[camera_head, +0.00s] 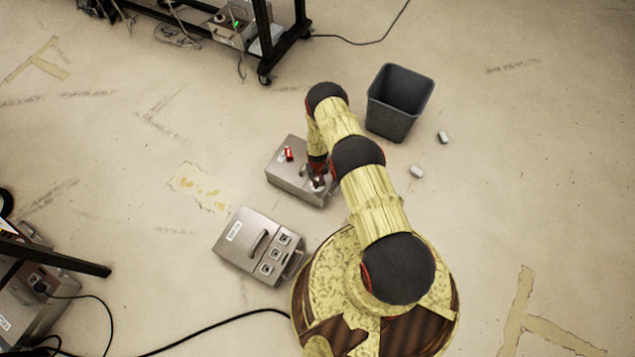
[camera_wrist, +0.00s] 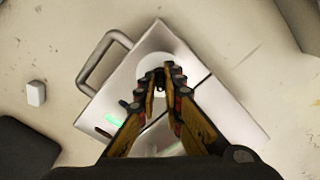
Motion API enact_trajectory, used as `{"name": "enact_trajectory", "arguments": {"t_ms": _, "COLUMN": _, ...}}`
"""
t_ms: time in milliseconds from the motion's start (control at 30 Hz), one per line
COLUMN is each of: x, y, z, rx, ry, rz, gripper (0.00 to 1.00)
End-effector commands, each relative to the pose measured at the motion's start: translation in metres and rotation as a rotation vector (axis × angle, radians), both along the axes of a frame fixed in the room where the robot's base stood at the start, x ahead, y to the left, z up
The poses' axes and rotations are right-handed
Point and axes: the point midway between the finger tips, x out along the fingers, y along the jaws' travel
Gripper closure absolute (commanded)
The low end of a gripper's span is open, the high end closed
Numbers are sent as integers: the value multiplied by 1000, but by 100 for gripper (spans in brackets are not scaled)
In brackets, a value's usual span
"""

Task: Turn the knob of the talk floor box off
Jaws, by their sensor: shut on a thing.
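A grey metal floor box (camera_head: 285,180) lies on the floor under my gripper, with a small red part (camera_head: 288,154) on its top. No name can be read on it. In the wrist view the floor box (camera_wrist: 125,85) shows a bare metal handle at upper left, a bright green patch (camera_wrist: 115,118), and a round white dial plate (camera_wrist: 148,62). My gripper (camera_wrist: 160,78) is over this dial, its fingertips shut on the knob, which they mostly hide. In the head view my gripper (camera_head: 317,180) is at the box's right end.
A second grey box (camera_head: 250,250) with a handle, label and sockets lies nearer, left of my base. A dark bin (camera_head: 398,100) stands behind right, with small white blocks (camera_head: 417,171) near it. A wheeled rack (camera_head: 265,60) is at the back. A black cable crosses the front floor.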

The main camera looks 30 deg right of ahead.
Motion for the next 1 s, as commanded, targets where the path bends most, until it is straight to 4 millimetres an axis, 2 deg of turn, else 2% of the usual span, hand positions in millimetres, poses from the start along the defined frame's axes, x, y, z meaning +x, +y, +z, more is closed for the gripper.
{"name": "enact_trajectory", "arguments": {"t_ms": 367, "x": 0, "y": -1, "z": 0, "rx": 0, "ry": 0, "rz": 155, "gripper": 100}}
{"name": "enact_trajectory", "arguments": {"t_ms": 1000, "x": 1, "y": -5, "z": 0, "rx": 0, "ry": -1, "rz": 749, "gripper": 100}}
